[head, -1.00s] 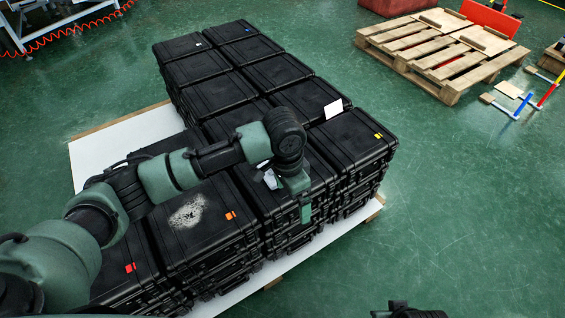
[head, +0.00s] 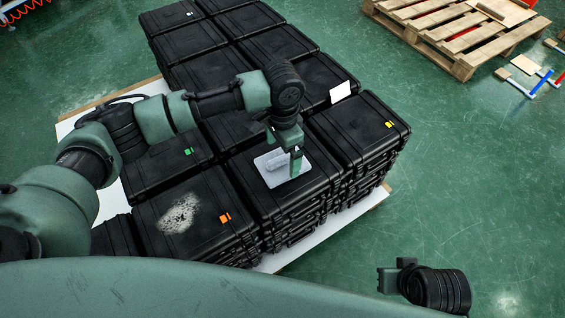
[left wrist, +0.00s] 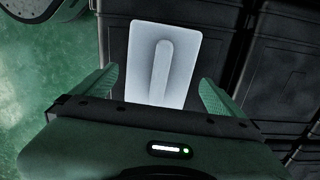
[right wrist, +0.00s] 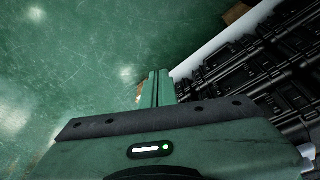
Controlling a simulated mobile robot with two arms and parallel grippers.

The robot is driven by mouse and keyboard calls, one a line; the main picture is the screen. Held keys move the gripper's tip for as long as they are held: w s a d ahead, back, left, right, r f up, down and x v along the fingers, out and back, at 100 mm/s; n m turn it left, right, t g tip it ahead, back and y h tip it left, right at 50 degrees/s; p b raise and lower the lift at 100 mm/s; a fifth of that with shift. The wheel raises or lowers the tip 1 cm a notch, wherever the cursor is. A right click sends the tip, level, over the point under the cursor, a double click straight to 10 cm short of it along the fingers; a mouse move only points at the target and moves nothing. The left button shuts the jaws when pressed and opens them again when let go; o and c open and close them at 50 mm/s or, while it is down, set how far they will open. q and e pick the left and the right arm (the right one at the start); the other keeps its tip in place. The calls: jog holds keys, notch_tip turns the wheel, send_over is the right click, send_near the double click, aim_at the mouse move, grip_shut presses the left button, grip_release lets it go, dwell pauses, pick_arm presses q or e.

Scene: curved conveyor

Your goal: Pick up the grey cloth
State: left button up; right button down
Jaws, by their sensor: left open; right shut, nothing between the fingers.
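The grey cloth (head: 272,173) lies flat on top of a black case, partly hidden by my left gripper (head: 286,158). In the left wrist view the cloth (left wrist: 140,62) is a pale grey rectangle with a raised ridge along its middle. My left gripper (left wrist: 157,88) is open, one finger to each side of the cloth; I cannot tell if they touch it. My right gripper (head: 388,280) is away over the floor at lower right. In the right wrist view its fingers (right wrist: 158,86) are together and empty.
Stacked black cases (head: 195,85) surround the cloth on a white-topped base (head: 330,232). One case (head: 150,235) has a pale dusty patch (head: 179,213). A white card (head: 340,92) lies on another case. A wooden pallet (head: 455,45) stands far right. The green floor on the right is mostly clear.

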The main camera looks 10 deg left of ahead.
aim_at(282, 157)
pick_arm(q)
jog(key=shift+f+b, duration=0.45)
jog(key=shift+f, duration=1.3)
pick_arm(e)
jog(key=shift+v, duration=1.4)
jog(key=shift+d, duration=0.1)
pick_arm(q)
jog(key=c, duration=1.1)
jog(key=shift+r, duration=0.15)
jog(key=shift+r+p, duration=0.3)
jog(key=shift+r, duration=0.3)
notch_tip(282, 157, up, 8)
jog(key=shift+f+p, duration=0.2)
jog(key=shift+p, duration=0.95)
notch_tip(282, 157, up, 11)
jog(key=p, duration=0.2)
pick_arm(e)
notch_tip(282, 157, down, 16)
jog(key=shift+a+f+g, duration=0.2)
jog(key=shift+f+g, duration=0.05)
jog(key=shift+g, duration=0.15)
